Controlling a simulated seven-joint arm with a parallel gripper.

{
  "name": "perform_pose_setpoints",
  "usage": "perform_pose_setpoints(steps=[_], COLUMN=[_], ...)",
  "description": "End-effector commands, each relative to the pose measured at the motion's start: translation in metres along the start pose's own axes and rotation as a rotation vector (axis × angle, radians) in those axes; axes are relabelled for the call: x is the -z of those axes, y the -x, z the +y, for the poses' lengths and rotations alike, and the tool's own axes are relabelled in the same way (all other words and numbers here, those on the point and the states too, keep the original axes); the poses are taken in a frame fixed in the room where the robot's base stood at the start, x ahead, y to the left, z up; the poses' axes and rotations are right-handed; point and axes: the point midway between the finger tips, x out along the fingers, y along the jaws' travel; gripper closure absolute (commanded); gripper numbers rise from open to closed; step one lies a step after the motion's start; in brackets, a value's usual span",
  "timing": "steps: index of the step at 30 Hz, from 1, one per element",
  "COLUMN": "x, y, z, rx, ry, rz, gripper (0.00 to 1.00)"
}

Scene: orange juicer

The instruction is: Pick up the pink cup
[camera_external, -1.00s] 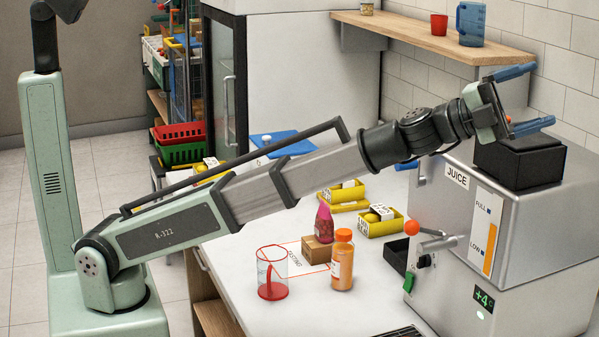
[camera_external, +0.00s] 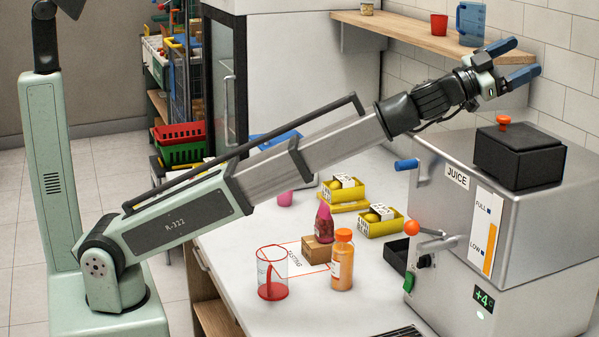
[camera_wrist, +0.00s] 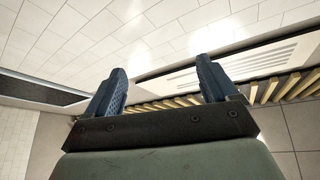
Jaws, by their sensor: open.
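A small pink cup (camera_external: 285,198) stands on the white counter, partly hidden behind my forearm in the external view. My gripper (camera_external: 520,62) is open and empty, high at the right, above the juicer and in front of the tiled wall, far from the cup. Its two blue fingers also show spread apart in the wrist view (camera_wrist: 160,85), with nothing between them. The wrist view shows only wall, ceiling and slatted parts, not the cup.
The juicer (camera_external: 455,200) stands at the right, with a black box and orange knob (camera_external: 503,122) on top. A red-based jug (camera_external: 272,272), an orange bottle (camera_external: 342,262), a pink bottle (camera_external: 324,222) and yellow crates (camera_external: 380,222) stand on the counter. A shelf (camera_external: 430,38) is behind.

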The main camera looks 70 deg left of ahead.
Motion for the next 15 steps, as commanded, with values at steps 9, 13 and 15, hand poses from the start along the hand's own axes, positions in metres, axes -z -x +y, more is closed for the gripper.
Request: perform_pose_setpoints(steps=[9,13,15], x=[-0.075,-0.124,-0.157], y=[-0.006,-0.001,0.006], z=[-0.076,-0.127,-0.161], rx=[0.134,0.202,0.237], ry=[-0.14,-0.247,-0.316], rz=[-0.169,-0.298,-0.393], gripper=[0.13,0.13,0.13])
